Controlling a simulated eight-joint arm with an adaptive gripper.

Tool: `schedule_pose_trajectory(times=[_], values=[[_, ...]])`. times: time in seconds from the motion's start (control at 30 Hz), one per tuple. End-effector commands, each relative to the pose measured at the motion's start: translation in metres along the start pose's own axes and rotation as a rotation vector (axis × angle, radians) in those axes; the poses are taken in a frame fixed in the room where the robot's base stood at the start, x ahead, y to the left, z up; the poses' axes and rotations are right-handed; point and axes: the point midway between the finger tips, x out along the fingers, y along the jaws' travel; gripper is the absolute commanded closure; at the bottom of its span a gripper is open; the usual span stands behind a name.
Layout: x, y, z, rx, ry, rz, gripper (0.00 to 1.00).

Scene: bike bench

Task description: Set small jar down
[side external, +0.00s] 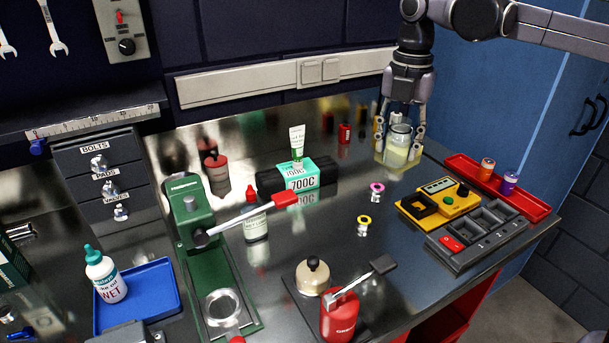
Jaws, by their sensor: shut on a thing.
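The small jar (396,148) is a clear jar with pale yellowish contents, at the back right of the bench in the side external view. My gripper (399,142) reaches down from above with its fingers on either side of the jar and is shut on it. The jar looks upright. A yellowish square patch (382,161) shows under the jar on the bench. I cannot tell whether the jar's base touches it.
A red tray (460,166) with two small cylinders, a yellow meter box (440,200) and a grey compartment tray (478,236) lie to the right. A red container (345,133) and a 700C box (300,176) stand to the left. Bench in front of the jar is fairly clear.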

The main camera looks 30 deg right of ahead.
Motion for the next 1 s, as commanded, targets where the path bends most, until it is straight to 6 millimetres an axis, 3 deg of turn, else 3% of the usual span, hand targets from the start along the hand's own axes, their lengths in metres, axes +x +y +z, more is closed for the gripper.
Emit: schedule_pose_trajectory(times=[0.07,0.37,0.57,0.7,0.9,1.0], values=[[-0.010,0.001,-0.001,-0.001,0.000,0.000,0.90],[-0.016,0.060,-0.054,-0.055,0.000,0.001,0.90],[-0.019,0.107,-0.121,-0.107,0.000,0.001,0.90],[-0.018,0.136,-0.180,-0.144,0.000,0.001,0.90],[-0.014,0.157,-0.257,-0.185,-0.001,0.001,0.90],[-0.012,0.161,-0.285,-0.200,-0.001,0.001,0.90]])
